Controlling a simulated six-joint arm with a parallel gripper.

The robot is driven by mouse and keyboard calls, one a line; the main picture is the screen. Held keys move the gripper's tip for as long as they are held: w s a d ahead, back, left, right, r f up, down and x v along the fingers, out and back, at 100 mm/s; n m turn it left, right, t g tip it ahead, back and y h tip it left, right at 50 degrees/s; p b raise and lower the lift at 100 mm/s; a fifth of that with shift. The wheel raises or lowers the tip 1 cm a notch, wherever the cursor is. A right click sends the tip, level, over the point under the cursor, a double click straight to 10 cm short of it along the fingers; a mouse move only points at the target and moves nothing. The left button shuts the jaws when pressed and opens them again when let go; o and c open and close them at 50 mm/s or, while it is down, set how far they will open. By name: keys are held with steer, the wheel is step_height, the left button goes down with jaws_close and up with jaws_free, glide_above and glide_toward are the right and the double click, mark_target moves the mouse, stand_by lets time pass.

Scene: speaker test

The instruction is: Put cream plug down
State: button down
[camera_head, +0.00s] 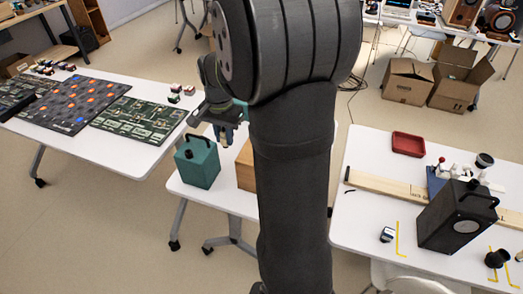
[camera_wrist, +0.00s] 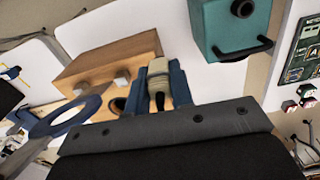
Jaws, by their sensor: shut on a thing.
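My gripper (camera_wrist: 162,80) is shut on the cream plug (camera_wrist: 158,67), which shows between its blue fingers in the wrist view. The plug's lower part is dark. In the head view my gripper (camera_head: 227,133) is above the middle table, near the teal box and the wooden box; the plug cannot be made out there. The wooden box (camera_wrist: 108,62) lies beside the gripper in the wrist view, with two pale blocks and a dark round spot on it. In the head view my arm hides most of the wooden box (camera_head: 243,168). I cannot tell whether the plug touches anything.
A teal box (camera_head: 197,163) with a black handle stands on the middle white table (camera_head: 230,202). A blue ring-shaped thing (camera_wrist: 88,108) shows in the wrist view. The right table holds a black speaker (camera_head: 457,216), a red tray (camera_head: 408,144) and a wooden plank (camera_head: 385,185).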

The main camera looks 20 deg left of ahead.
steer(key=s+a+f, duration=0.1)
steer(key=s+f, duration=0.1)
glide_above(228, 193)
step_height(228, 193, down, 15)
steer(key=shift+s+f, duration=0.1)
steer(key=shift+f, duration=2.3)
steer(key=shift+f, duration=0.15)
steer(key=c, duration=1.3)
jaws_free()
steer(key=shift+o, duration=0.2)
step_height(228, 193, up, 12)
steer(key=shift+r, duration=0.2)
steer(key=shift+f, duration=0.15)
